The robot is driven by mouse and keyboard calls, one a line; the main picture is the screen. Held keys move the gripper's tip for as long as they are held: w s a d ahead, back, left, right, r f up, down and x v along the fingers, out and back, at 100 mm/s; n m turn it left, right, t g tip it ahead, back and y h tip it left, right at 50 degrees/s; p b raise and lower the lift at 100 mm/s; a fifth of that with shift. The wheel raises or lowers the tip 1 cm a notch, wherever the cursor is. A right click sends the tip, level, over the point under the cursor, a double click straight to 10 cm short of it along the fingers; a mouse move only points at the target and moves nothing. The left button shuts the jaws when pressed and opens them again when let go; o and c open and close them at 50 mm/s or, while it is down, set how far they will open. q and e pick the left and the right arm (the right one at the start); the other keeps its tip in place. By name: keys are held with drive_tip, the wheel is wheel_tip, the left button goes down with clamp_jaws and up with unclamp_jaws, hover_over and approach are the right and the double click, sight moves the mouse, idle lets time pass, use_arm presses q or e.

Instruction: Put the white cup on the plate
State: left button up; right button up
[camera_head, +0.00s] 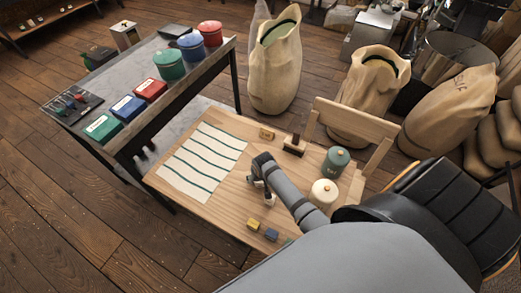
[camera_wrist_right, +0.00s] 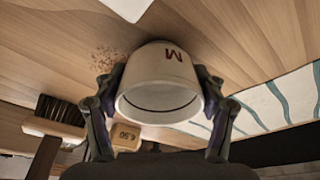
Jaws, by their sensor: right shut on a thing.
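The white cup (camera_wrist_right: 160,85) with a dark red letter M sits between the two fingers of my right gripper (camera_wrist_right: 161,100) in the right wrist view. The fingers are shut on its sides, and its open mouth faces the camera. In the head view my right gripper (camera_head: 257,170) is over the wooden table, just right of the striped cloth, and it hides most or all of the cup. I cannot make out a plate in either view. My left gripper is not in view.
The striped cloth (camera_head: 203,160) lies flat and bare on the table (camera_head: 237,205). A brush (camera_head: 294,145) and a wooden price block (camera_head: 266,133) stand beyond the gripper. A green canister (camera_head: 335,162) and cream canister (camera_head: 323,194) stand to the right. Small blocks (camera_head: 253,224) lie near the front.

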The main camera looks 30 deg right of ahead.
drive_tip(key=shift+f, duration=0.15)
drive_tip(key=o, duration=1.5)
drive_tip(key=shift+r, duration=0.2)
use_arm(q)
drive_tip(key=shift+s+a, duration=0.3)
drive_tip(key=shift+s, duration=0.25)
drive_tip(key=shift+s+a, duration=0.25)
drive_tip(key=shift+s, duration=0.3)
use_arm(e)
drive_tip(key=v, duration=1.2)
drive_tip(key=shift+s, duration=0.1)
